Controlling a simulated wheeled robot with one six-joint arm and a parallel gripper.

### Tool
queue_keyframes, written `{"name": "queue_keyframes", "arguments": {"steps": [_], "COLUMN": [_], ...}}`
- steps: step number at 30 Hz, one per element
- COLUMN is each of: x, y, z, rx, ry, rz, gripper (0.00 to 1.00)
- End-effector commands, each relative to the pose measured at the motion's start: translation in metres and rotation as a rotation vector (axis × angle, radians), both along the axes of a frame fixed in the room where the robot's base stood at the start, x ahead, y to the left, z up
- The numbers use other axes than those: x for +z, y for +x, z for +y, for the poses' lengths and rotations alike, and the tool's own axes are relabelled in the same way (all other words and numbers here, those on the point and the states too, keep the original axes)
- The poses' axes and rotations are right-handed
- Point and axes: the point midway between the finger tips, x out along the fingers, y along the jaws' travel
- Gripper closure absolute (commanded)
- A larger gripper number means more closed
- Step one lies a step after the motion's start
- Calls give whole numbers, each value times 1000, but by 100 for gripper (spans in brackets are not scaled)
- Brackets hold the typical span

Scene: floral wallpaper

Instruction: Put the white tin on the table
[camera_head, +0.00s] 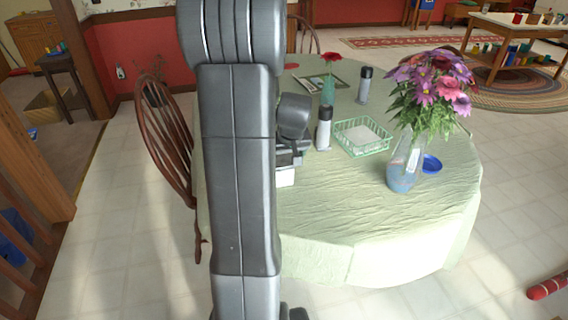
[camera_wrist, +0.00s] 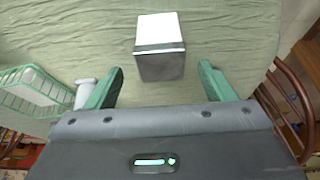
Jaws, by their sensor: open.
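A white tin (camera_wrist: 159,30), box-shaped with a white top and a greyer, shaded side, stands on the green cloth of the table (camera_wrist: 235,32) in the wrist view. In the head view a small part of the white tin (camera_head: 285,177) shows below my gripper, and my arm hides the area beside it. My gripper (camera_wrist: 160,85) is open, its two green fingers apart and empty. The tin lies beyond the fingertips, roughly centred between them, and is not touched. The table (camera_head: 350,240) is round with a pale green cloth.
A green wire basket (camera_head: 362,137), a salt-shaker-like bottle (camera_head: 323,128), a dark-topped bottle (camera_head: 364,85), a flower vase (camera_head: 404,165) and a blue lid (camera_head: 431,164) stand on the table. A wooden chair (camera_head: 170,125) is at its left. The front of the table is clear.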

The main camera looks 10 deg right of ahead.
Motion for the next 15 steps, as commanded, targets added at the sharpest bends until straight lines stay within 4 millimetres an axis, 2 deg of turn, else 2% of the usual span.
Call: {"name": "queue_keyframes", "arguments": {"steps": [3, 6, 15], "x": [18, 26, 33], "y": [-7, -11, -14], "z": [0, 0, 0], "rx": [0, -1, -1], "ry": [-1, 0, 1], "rz": [-3, -1, 1], "gripper": [24, 24, 24]}}
